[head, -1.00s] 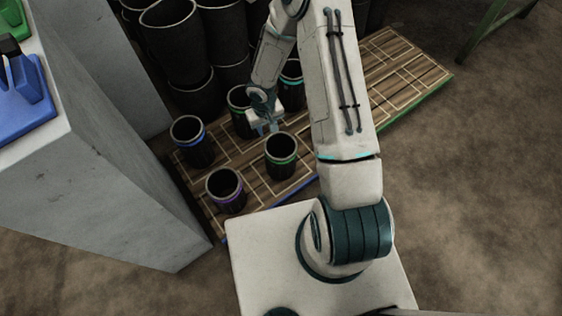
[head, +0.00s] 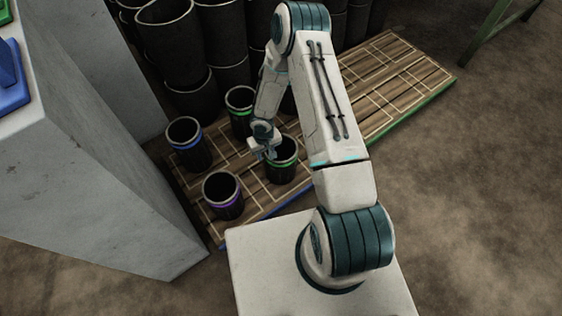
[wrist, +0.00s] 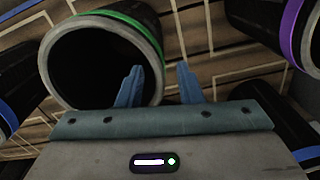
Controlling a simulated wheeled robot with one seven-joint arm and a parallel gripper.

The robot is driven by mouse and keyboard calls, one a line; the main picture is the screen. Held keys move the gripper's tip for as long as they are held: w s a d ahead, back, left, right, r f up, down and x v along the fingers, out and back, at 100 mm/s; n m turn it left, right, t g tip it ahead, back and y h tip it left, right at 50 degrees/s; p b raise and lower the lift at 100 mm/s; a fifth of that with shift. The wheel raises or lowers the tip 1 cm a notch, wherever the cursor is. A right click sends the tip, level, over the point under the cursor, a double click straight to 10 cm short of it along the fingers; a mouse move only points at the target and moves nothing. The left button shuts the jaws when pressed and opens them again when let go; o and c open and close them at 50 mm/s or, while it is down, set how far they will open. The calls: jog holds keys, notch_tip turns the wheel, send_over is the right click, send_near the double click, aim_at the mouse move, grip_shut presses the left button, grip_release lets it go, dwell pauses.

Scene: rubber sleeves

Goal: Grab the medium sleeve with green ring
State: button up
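Two sleeves with green rings stand on the wooden pallet. One green-ringed sleeve (head: 284,174) is nearest my gripper, and a second green-ringed sleeve (head: 240,118) stands behind and to the left. I cannot tell for sure which is the medium one. My gripper (head: 266,153) is over the left rim of the nearer sleeve. In the wrist view, a green-ringed sleeve (wrist: 125,20) shows its open mouth at upper left. My open gripper (wrist: 159,72) has its left finger across that mouth and its right finger just outside the rim. Contact cannot be told.
A blue-ringed sleeve (head: 190,153) and a purple-ringed sleeve (head: 224,203) stand close by on the pallet (head: 405,85). Tall black sleeves (head: 170,50) crowd the back. A grey block (head: 95,190) rises at left. The pallet's right part is clear.

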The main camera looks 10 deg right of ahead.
notch_tip(320, 180, down, 3)
jog(key=shift+r, duration=0.15)
grip_shut()
jog(key=shift+r, duration=0.1)
dwell(1.3)
